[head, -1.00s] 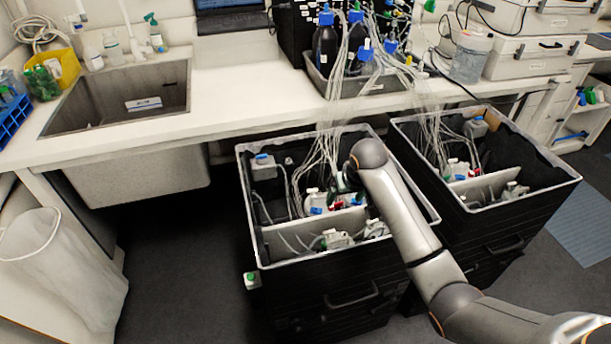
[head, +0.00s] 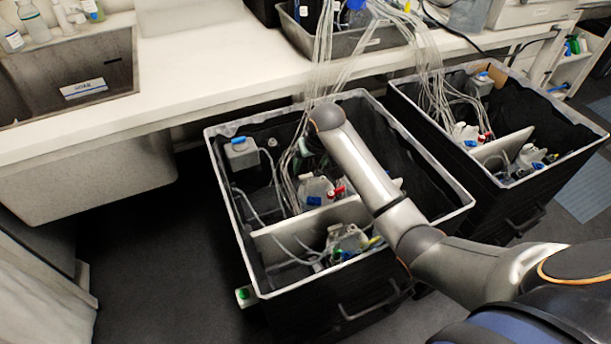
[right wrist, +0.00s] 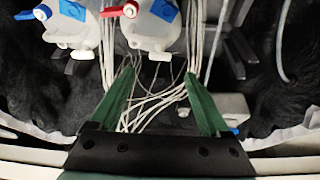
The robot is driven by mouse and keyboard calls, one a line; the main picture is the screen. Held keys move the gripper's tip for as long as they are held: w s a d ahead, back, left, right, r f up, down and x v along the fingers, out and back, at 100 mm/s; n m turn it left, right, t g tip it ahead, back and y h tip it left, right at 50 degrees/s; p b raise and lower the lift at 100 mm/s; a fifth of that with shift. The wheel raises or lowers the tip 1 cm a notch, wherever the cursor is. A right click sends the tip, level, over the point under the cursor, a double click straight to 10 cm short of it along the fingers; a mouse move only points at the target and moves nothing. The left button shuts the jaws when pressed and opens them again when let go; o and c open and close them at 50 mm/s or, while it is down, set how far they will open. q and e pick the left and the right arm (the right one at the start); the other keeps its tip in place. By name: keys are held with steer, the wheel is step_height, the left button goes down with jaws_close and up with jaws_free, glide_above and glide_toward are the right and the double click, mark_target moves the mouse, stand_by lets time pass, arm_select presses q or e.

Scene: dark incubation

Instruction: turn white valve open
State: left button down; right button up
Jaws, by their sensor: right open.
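My right gripper (right wrist: 158,82) shows green fingers spread apart with nothing held between them; white tubes run behind them. In the head view my right arm reaches into the left black crate (head: 222,172), and its wrist hides most of the gripper. Ahead of the fingers in the wrist view are two pale pump-like bodies. The right one (right wrist: 148,35) carries a red handle (right wrist: 120,11) and a blue handle. I cannot tell for certain which piece is the white valve.
A light divider (head: 285,238) crosses the left crate, with another pump body (head: 345,240) in front of it. A second black crate (head: 560,170) stands to the right. Tubes hang from the tray (head: 375,42) on the white bench (head: 215,75) into both crates.

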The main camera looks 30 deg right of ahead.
mark_target(306, 175)
steer(key=b+x, duration=0.2)
steer(key=x, duration=0.7)
jaws_close()
stand_by(0.5)
